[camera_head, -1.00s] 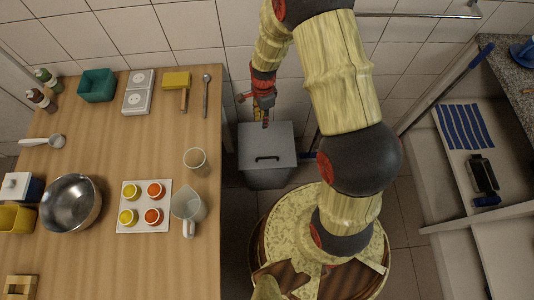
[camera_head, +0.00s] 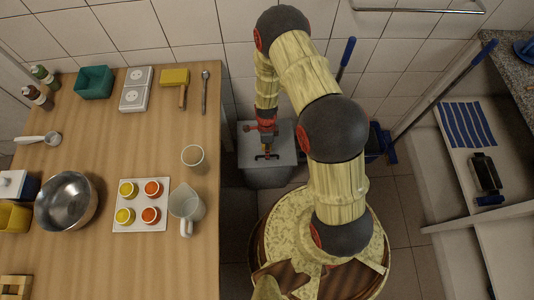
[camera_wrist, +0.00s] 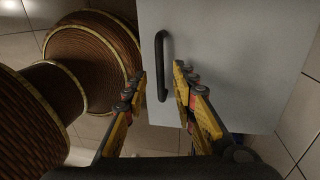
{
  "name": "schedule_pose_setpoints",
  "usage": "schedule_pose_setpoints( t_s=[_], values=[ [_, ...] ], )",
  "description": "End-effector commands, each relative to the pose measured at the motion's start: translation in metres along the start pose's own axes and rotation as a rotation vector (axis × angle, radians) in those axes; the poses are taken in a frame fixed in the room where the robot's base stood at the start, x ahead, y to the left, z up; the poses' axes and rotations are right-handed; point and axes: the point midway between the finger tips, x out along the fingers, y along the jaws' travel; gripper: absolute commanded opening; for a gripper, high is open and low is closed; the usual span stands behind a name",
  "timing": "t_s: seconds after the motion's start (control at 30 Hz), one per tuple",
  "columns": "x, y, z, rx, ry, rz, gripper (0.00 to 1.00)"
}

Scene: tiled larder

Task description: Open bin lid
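The grey bin (camera_head: 270,177) stands on the floor between the wooden table and the tiled wall. Its flat lid (camera_head: 284,136) is closed and also fills much of the wrist view (camera_wrist: 240,60). A dark bar handle (camera_wrist: 162,66) is fixed on the lid. My gripper (camera_head: 266,154) is over the lid at the handle. In the wrist view my gripper (camera_wrist: 158,88) is open, with one finger on each side of the handle's line. The handle lies between the fingertips; I cannot tell whether either finger touches it.
The wooden table (camera_head: 145,255) is left of the bin, with a glass jug (camera_head: 187,203) and a cup (camera_head: 194,157) near its edge. Blue-handled cleaning tools (camera_head: 347,58) stand right of the bin by the wall. Floor tiles show at the right.

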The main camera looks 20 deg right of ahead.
Motion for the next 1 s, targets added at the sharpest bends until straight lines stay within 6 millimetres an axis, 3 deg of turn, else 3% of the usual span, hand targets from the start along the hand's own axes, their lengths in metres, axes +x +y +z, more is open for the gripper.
schedule_pose_setpoints(
  t_s=[0.1,0.37,0.87,1.0],
  values=[
    [0.0131,-0.0008,0.0002,-0.001,0.0,-0.001,0.27],
    [0.0143,-0.0008,0.0003,-0.001,0.0,-0.002,0.27],
    [0.0142,-0.0007,0.0002,-0.001,0.0,-0.002,0.0],
    [0.0141,-0.0008,0.0002,-0.001,0.0,-0.002,0.0]
  ],
)
